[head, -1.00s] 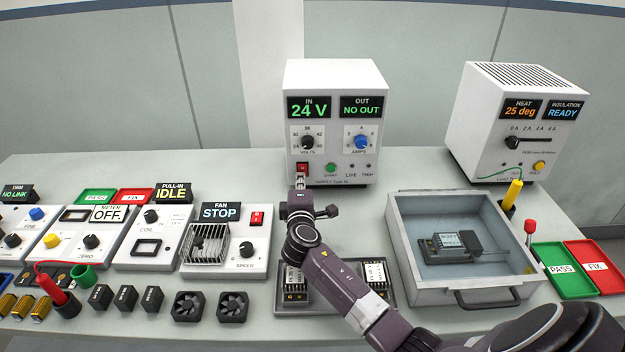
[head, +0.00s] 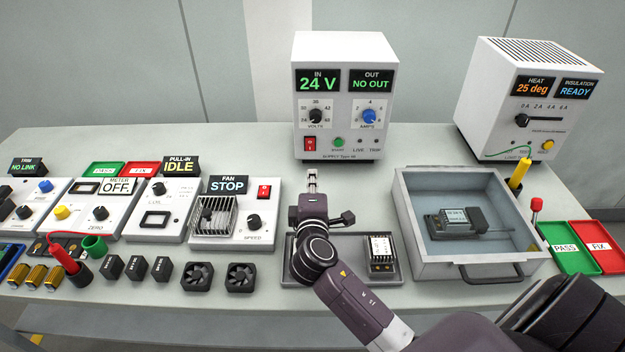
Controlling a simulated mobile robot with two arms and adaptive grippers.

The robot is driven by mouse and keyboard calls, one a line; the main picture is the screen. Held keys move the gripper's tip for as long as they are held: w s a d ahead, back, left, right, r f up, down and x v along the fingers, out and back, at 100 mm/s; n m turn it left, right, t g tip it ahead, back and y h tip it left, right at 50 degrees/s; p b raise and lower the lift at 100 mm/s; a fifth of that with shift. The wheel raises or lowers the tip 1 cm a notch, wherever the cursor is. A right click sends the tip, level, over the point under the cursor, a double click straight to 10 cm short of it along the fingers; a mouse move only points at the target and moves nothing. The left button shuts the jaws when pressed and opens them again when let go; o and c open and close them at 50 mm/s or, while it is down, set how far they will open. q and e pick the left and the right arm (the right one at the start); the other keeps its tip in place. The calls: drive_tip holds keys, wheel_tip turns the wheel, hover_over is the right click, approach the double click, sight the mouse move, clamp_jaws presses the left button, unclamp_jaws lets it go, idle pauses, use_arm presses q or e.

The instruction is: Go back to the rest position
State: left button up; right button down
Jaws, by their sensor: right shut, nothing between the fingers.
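My right gripper (head: 311,178) is shut and empty. It is above the bench, in front of the white power supply (head: 344,100) and apart from it. The supply reads 24 V in and NO OUT, and its red switch (head: 310,144) is just beyond the fingertips. My right arm reaches in from the lower right and covers part of a grey tray (head: 398,275) with a small module (head: 381,252) in it. My left gripper is not in view.
A grey open box (head: 408,220) with a device inside stands right of my arm. Green PASS (head: 565,248) and red FIX (head: 601,243) trays lie at the right. The fan station (head: 232,215), other test panels and two loose fans are left. A white heat tester (head: 530,95) stands at the back right.

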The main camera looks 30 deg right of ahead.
drive_tip(key=shift+s+a+r, duration=0.1)
drive_tip(key=shift+s+a, duration=0.1)
drive_tip(key=shift+s, duration=0.15)
idle(0.3)
